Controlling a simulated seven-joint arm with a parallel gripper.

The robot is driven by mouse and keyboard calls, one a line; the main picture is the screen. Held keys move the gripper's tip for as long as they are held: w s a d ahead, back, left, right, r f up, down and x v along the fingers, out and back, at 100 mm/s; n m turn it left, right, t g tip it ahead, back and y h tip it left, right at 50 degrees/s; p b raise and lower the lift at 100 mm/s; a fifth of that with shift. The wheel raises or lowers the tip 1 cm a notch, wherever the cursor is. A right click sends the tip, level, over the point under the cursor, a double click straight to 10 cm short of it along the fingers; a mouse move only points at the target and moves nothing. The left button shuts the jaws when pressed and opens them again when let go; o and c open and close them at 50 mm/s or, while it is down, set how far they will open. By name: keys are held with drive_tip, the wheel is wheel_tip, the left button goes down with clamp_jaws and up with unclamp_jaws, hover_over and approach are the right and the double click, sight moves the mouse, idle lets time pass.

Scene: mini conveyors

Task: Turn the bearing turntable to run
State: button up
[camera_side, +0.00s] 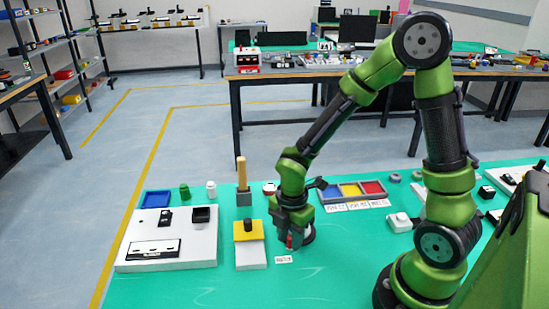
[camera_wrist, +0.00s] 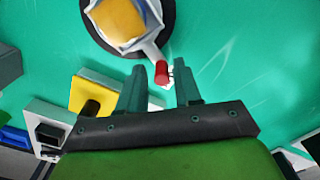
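The turntable (camera_wrist: 84,12) shows at the top of the wrist view as a dark round base with a pale plate and a yellow-orange block on it. A pale arm runs from it to a red upright handle (camera_wrist: 161,73). My gripper (camera_wrist: 160,70) has its two fingers apart, with the red handle appearing between the fingertips and a narrow gap on each side. In the side view my gripper (camera_side: 290,240) points down at the mat by the red handle. The turntable there is mostly hidden behind my gripper, with its dark edge (camera_side: 309,235) showing on the right.
A white and yellow block with a black knob (camera_side: 248,227) stands left of my gripper. A white panel box (camera_side: 140,264) lies farther left, and a wooden-handled post (camera_side: 241,172) stands behind. A tray of coloured bins (camera_side: 351,191) is behind right.

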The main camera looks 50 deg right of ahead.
drive_tip(key=shift+o, duration=0.4)
wheel_tip(320, 180, up, 17)
idle(0.4)
drive_tip(key=shift+f, duration=0.1)
drive_tip(key=s+r+m+t+y, duration=0.1)
drive_tip(key=s+r+m+t, duration=0.1)
drive_tip(key=m, duration=0.8)
drive_tip(key=s+r+m+t+y, duration=0.1)
drive_tip(key=s+r+m+t, duration=0.2)
drive_tip(key=m, duration=0.8)
drive_tip(key=shift+s+a+r+t, duration=0.2)
drive_tip(key=shift+s+t, duration=0.3)
drive_tip(key=shift+t, duration=0.6)
